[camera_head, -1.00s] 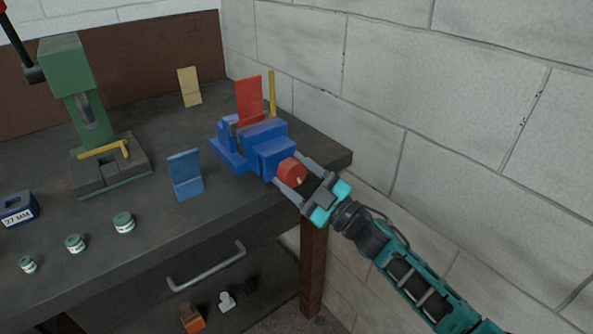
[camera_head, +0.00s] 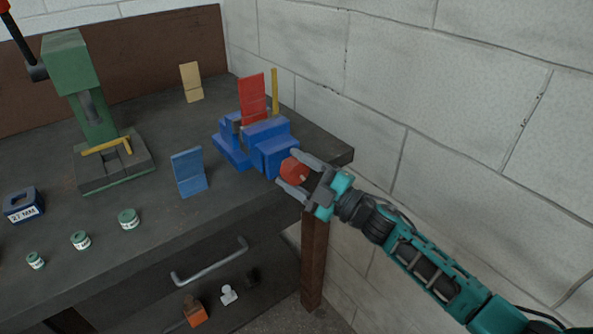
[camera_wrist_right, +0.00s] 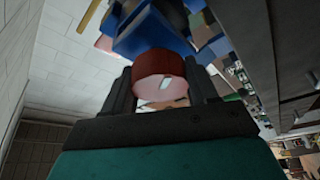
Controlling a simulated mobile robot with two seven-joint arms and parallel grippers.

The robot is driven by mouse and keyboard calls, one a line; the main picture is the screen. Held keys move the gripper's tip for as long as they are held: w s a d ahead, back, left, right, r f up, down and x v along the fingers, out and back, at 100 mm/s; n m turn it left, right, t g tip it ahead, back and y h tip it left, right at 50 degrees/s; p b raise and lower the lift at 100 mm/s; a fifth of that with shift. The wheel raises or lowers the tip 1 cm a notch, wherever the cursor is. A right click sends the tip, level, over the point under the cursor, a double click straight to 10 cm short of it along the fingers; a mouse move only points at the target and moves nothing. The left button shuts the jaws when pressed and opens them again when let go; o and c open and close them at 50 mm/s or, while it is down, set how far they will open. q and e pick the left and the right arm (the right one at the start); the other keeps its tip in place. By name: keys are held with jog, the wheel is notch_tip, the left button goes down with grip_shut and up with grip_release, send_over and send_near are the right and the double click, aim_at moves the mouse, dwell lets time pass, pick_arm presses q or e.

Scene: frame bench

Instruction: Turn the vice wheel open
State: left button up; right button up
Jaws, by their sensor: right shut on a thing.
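The blue vice (camera_head: 262,145) stands at the right end of the dark bench, with a red plate (camera_head: 252,98) upright in its jaws. The red vice wheel (camera_head: 294,169) is on the vice's near right face. My right gripper (camera_head: 294,174) reaches in from the right, its two fingers on either side of the wheel and shut on it. In the right wrist view the wheel (camera_wrist_right: 160,76) sits between both fingers, with a small pale mark on its face, and the blue vice (camera_wrist_right: 150,34) is behind it. My left gripper is not in view.
A blue plate (camera_head: 188,171) and a tan plate (camera_head: 191,81) stand on the bench (camera_head: 130,178). A green press (camera_head: 95,110) is at the left. Several small green tins, one here (camera_head: 129,219), line the front. A block wall (camera_head: 430,110) is close on the right.

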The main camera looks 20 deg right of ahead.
jog(key=shift+w+r, duration=0.1)
jog(key=shift+r, duration=0.1)
dwell(0.4)
jog(key=o, duration=1)
jog(key=shift+f, duration=0.1)
jog(key=shift+f, duration=0.1)
jog(key=shift+s+d+f, duration=0.1)
jog(key=shift+s+d, duration=0.1)
jog(key=shift+s, duration=0.1)
jog(key=b+v, duration=0.1)
jog(key=v, duration=1.1)
jog(key=shift+s, duration=0.1)
